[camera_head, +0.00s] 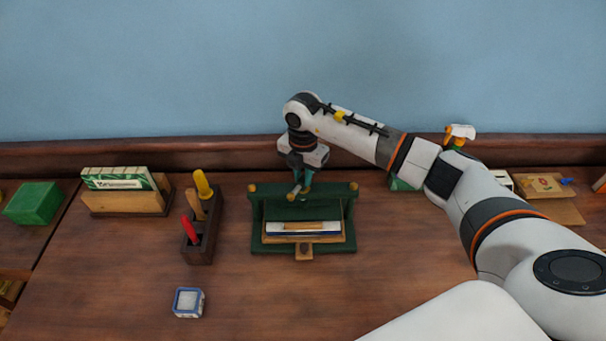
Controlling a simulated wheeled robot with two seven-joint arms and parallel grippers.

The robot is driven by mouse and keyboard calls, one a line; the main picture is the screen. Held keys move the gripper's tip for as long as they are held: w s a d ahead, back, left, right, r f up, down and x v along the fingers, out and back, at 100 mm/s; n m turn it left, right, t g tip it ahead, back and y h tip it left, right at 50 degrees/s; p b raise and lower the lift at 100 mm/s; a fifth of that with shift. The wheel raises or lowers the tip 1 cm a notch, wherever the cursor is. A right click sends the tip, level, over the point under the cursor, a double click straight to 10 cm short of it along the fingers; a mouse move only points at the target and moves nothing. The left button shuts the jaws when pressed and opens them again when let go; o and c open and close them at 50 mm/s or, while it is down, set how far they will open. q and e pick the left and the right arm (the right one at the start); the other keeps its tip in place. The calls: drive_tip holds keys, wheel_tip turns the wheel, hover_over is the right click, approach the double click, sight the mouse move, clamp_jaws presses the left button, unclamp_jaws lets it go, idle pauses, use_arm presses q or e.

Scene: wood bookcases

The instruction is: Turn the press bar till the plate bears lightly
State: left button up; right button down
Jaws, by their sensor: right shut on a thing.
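The green press (267,235) stands on the wooden table in the middle of the view. A flat stack (303,228) with a pale, blue-edged top lies in its opening. A small wooden tab sticks out at the press's front. My right gripper (301,190) points down at the top middle of the press and is shut on the press bar there. The bar itself is mostly hidden by the fingers. I cannot tell whether the plate touches the stack. My left gripper is not in view.
Left of the press are a tool holder (201,244) with red and yellow handles, a card rack (125,203), a green block (33,203) and a small blue-white box (188,302). A spray bottle (460,134) and a wooden tray (543,185) are at right. The front middle is clear.

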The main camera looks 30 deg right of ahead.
sight(303, 178)
drive_tip(key=shift+w+r+m, duration=0.1)
drive_tip(key=shift+r+m, duration=0.05)
drive_tip(key=shift+m, duration=0.95)
drive_tip(key=c, duration=1.3)
unclamp_jaws()
wheel_tip(303, 178, up, 12)
drive_tip(key=b, duration=0.4)
